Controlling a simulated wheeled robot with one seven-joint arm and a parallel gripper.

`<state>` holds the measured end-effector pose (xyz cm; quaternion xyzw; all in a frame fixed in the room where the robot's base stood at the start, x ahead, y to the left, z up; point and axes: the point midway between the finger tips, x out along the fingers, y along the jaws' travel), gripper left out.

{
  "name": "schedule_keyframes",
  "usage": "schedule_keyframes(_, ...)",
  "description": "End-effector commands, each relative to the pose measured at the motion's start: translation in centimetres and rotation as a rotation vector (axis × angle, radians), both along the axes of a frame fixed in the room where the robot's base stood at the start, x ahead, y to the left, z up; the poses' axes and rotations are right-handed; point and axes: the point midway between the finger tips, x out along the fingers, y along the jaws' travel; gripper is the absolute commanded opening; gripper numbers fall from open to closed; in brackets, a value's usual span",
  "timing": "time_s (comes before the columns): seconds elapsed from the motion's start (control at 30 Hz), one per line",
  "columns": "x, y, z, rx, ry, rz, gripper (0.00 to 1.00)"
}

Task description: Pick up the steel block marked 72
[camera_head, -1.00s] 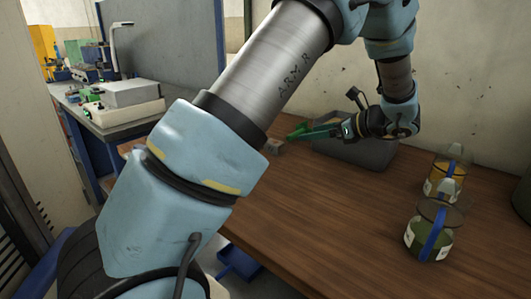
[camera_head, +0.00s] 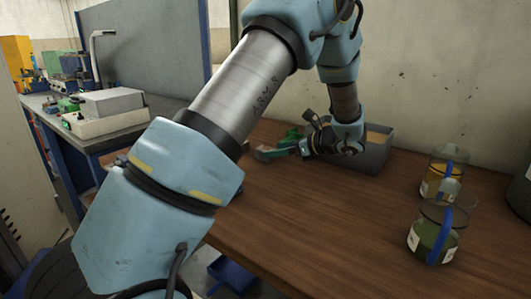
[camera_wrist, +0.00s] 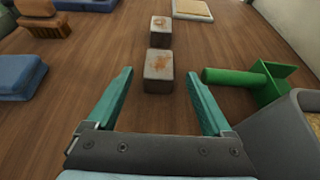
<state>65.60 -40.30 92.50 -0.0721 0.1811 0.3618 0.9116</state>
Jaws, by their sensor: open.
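Two small grey steel blocks with rusty brown tops stand on the wooden bench in the wrist view. The nearer block (camera_wrist: 158,72) is between the tips of my gripper (camera_wrist: 160,76), with a gap on both sides. The farther block (camera_wrist: 160,32) is just beyond it. I cannot read a number on either block. In the head view my gripper (camera_head: 272,152) is low over the far part of the bench, beside the grey bin. Its teal fingers are open and hold nothing. The blocks are mostly hidden there.
A green part (camera_wrist: 248,80) and a grey bin (camera_wrist: 292,130) are close to the right of my gripper. A blue thing (camera_wrist: 18,76) and a brown brush (camera_wrist: 44,20) are to the left. Two jugs (camera_head: 433,232) (camera_head: 441,182) stand at the bench's right.

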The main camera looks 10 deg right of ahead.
Motion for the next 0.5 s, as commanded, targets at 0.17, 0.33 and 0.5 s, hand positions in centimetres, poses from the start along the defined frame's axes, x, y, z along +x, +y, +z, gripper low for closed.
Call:
schedule_keyframes(0.17, 1.7, 1.9, -0.8, 0.001, 0.001, 0.003, 0.85)
schedule_keyframes(0.33, 2.3, 2.4, -1.3, 0.0, 0.0, 0.001, 0.85)
schedule_keyframes(0.5, 2.3, 2.4, -1.3, 0.0, 0.0, 0.0, 0.85)
